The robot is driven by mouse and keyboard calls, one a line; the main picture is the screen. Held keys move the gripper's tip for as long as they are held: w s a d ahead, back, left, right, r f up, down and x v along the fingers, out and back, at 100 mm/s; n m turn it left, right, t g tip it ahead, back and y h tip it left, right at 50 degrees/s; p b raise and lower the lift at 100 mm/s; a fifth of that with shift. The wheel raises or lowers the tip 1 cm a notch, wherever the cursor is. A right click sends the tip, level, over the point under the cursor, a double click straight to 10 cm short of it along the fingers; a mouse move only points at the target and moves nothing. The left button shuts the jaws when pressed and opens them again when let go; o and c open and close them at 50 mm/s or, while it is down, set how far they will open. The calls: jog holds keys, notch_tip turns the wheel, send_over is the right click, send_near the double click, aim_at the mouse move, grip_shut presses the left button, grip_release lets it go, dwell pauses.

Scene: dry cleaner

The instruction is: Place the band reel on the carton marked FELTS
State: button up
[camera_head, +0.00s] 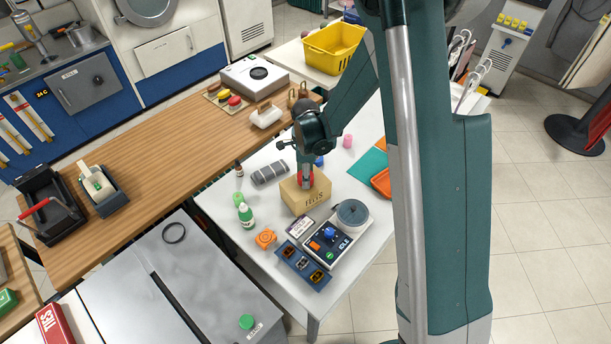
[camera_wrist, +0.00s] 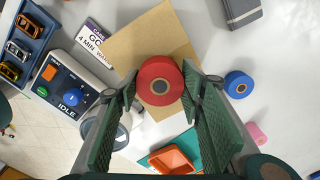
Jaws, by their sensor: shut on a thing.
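The red band reel (camera_wrist: 160,72) is between the fingertips of my gripper (camera_wrist: 158,88) in the wrist view, with its round face and dark centre hole towards the camera. My gripper is shut on it. The brown carton (camera_wrist: 140,42) lies directly behind the reel in that view. In the head view the carton (camera_head: 308,200) stands on the white table, with dark lettering on its front that is only partly legible. My gripper (camera_head: 306,180) points down at its top there, with a little red of the reel showing. I cannot tell whether the reel touches the carton.
A device with a dial and buttons (camera_head: 335,238) stands close in front of the carton, beside a blue tray (camera_head: 303,266). A grey roll (camera_head: 270,173) and a green bottle (camera_head: 245,215) are to the left. A blue reel (camera_wrist: 238,84) and an orange tray (camera_wrist: 172,158) lie nearby.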

jog(key=shift+f+b, duration=0.5)
jog(key=shift+b, duration=0.05)
jog(key=o, duration=0.9)
jog(key=shift+r, duration=0.1)
jog(key=shift+r+p, duration=0.5)
jog(key=shift+p, duration=0.2)
jog(key=shift+r+b, duration=0.45)
jog(key=shift+r, duration=5.5)
